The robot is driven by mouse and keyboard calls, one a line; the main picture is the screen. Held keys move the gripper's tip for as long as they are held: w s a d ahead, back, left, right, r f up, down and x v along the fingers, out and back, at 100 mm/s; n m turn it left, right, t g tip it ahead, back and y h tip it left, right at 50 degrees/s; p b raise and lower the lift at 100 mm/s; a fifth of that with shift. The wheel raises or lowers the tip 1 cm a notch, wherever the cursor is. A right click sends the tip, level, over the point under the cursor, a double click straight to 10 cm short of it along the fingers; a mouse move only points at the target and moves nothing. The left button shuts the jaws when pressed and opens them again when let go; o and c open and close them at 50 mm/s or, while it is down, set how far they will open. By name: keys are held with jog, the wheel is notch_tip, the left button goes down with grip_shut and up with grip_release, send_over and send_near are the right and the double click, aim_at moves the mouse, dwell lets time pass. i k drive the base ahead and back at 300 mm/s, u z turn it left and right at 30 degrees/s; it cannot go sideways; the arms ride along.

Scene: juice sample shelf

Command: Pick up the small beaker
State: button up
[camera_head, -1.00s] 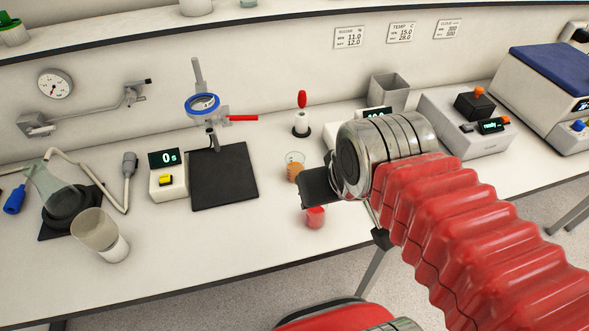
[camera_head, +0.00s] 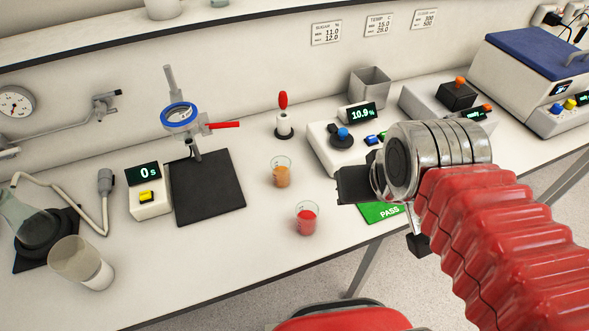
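Two small clear beakers stand upright on the white bench in the middle of the head view. One small beaker (camera_head: 281,172) holds orange liquid. Nearer the front edge, another small beaker (camera_head: 307,218) holds red liquid. I cannot tell which of the two the task means. My gripper (camera_head: 383,214) is to the right of both beakers, apart from them. Its two dark fingers are spread, with nothing visible between them. The wrist hides part of the bench behind it.
A larger beaker (camera_head: 83,262) stands at the left front, near a flask (camera_head: 28,220) on a dark base. A black pad (camera_head: 208,188) and a timer (camera_head: 149,195) are left of the beakers. A meter (camera_head: 330,143) and a green PASS panel (camera_head: 381,212) are to the right.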

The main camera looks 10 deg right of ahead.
aim_at(281, 164)
jog(key=z, duration=0.05)
jog(key=k, duration=1.05)
jog(key=u, duration=1.15)
jog(key=i, duration=1)
jog(key=z, duration=0.05)
